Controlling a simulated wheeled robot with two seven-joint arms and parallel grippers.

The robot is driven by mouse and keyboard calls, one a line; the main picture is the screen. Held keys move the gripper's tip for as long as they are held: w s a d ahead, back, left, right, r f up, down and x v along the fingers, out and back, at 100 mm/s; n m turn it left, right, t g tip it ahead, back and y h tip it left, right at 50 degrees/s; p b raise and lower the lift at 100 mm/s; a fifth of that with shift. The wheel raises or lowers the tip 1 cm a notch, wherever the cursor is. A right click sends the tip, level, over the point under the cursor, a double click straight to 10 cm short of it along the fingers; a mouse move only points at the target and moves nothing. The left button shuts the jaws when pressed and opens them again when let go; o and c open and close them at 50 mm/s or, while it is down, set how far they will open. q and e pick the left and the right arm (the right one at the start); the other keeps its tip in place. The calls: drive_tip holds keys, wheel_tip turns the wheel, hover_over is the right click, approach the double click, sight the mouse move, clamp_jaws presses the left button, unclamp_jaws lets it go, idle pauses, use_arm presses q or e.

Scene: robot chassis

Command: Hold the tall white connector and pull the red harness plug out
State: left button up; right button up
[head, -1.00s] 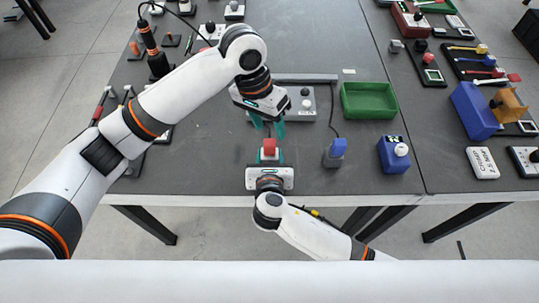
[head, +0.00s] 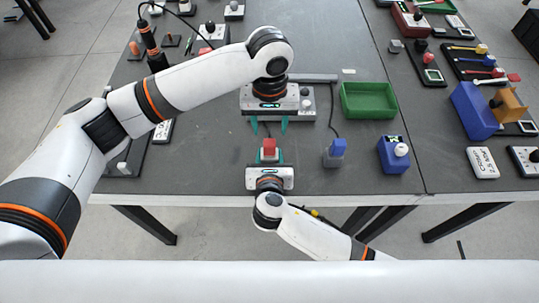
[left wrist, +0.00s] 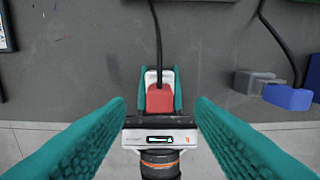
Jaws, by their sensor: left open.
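The red harness plug (head: 269,145) sits on the tall white connector (head: 269,158) near the table's front edge. In the left wrist view the red plug (left wrist: 160,98) has a black cable running up from it, and the white connector (left wrist: 152,77) shows behind it. My right gripper (left wrist: 160,85) has its teal fingers on both sides of the connector and appears shut on it; how firm the contact is cannot be seen. My left gripper (head: 269,127) is open and empty, pointing down just beyond the plug, with the plug between its fingers in the wrist view.
A grey connector with a blue plug (head: 338,147) stands to the right, its cable running back. A blue box with a white knob (head: 394,155) and a green tray (head: 368,101) are farther right.

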sight(269, 140)
use_arm(q)
drive_tip(key=shift+f, duration=4.4)
drive_tip(key=shift+c, duration=0.2)
clamp_jaws()
drive_tip(key=o, duration=0.6)
unclamp_jaws()
drive_tip(key=shift+c, duration=0.2)
wheel_tip(269, 140, up, 12)
